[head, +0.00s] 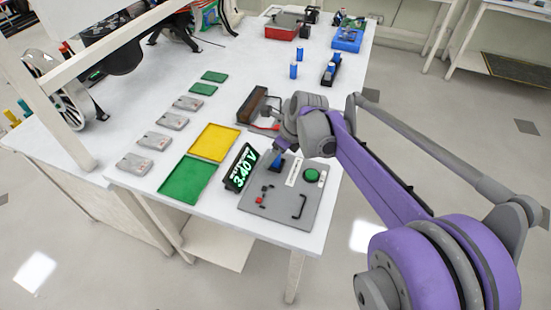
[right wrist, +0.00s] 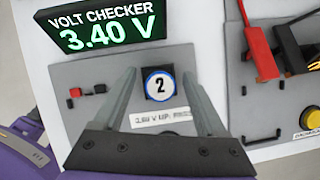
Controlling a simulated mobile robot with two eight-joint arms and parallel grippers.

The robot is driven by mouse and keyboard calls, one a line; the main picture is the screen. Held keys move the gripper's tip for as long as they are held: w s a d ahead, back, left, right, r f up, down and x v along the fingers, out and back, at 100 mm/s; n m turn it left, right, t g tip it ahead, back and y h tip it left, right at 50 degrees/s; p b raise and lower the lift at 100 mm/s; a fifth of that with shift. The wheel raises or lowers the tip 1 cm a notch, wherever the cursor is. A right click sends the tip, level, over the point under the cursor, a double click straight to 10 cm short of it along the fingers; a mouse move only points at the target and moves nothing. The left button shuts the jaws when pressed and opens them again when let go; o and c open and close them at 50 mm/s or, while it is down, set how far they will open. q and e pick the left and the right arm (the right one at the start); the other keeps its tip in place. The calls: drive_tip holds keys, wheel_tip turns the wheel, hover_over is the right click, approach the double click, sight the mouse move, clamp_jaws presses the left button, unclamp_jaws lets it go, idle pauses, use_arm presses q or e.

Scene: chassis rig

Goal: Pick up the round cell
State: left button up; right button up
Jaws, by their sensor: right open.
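A round cell (right wrist: 158,83), seen end-on with a white face marked "2" and a blue rim, stands in a dark holder on the grey volt checker plate (right wrist: 110,80). In the head view the blue cell (head: 276,165) is partly hidden by my right gripper (head: 281,152). In the right wrist view my right gripper (right wrist: 157,72) is open, with one finger on each side of the cell and gaps showing. I cannot tell how far its tips are above the cell. The display (right wrist: 105,25) reads 3.40 V. My left gripper is not in view.
More blue cells (head: 293,71) stand at the back of the table, some in a black rack (head: 330,75). A green tray (head: 187,180) and a yellow tray (head: 211,143) lie left of the checker. A red clip (right wrist: 258,40) is at the wrist view's right.

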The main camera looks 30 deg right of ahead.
clamp_jaws()
idle(0.4)
